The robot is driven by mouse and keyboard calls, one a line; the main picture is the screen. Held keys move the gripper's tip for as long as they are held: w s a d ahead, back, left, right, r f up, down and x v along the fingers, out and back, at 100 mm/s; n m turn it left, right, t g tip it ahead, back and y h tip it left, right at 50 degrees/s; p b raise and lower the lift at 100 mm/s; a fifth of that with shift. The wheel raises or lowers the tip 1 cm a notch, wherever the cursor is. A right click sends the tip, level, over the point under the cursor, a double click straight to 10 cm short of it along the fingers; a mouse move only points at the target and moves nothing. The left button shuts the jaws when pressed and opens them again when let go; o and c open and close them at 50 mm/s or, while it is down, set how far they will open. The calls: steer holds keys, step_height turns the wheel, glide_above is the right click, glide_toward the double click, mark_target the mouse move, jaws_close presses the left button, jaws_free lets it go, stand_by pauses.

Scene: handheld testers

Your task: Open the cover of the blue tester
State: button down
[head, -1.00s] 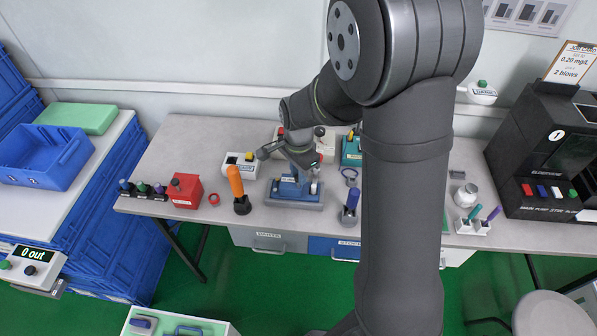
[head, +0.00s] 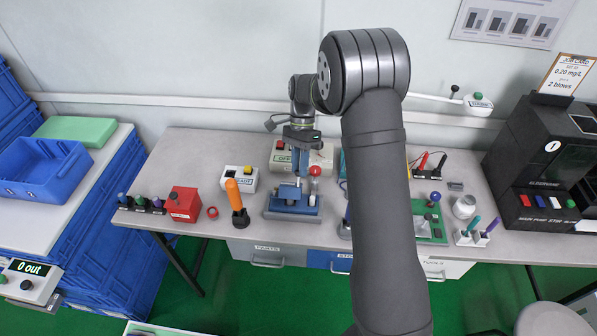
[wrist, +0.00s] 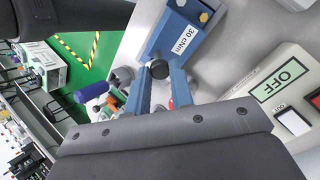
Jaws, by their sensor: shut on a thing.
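My gripper (head: 297,178) points down over a blue fixture (head: 293,207) on the bench. In the wrist view its two blue fingers (wrist: 160,82) close around a dark round-ended piece (wrist: 158,69). Just beyond the fingertips is a blue block (wrist: 172,32) with a "30 cNm" label. I cannot tell whether the held piece is joined to the block. No blue tester or cover can be made out for certain; the fingers hide part of the fixture.
An orange-handled tool (head: 234,195) stands left of the fixture, and a red ball knob (head: 315,171) close at its right. A cream box marked "OFF" (wrist: 290,90) is near my gripper. A red box (head: 184,204) sits farther left. My arm hides part of the bench.

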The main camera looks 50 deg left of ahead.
steer(key=shift+w+a+f+g+h, duration=0.55)
steer(key=shift+w+a+f, duration=0.8)
steer(key=shift+f, duration=0.2)
steer(key=shift+w+a+f+g+h, duration=0.55)
steer(key=shift+w+a+f, duration=0.8)
steer(key=shift+f, duration=0.15)
steer(key=c, duration=1.3)
jaws_free()
steer(key=shift+o, duration=0.2)
steer(key=shift+r, duration=0.1)
steer(key=shift+r, duration=0.15)
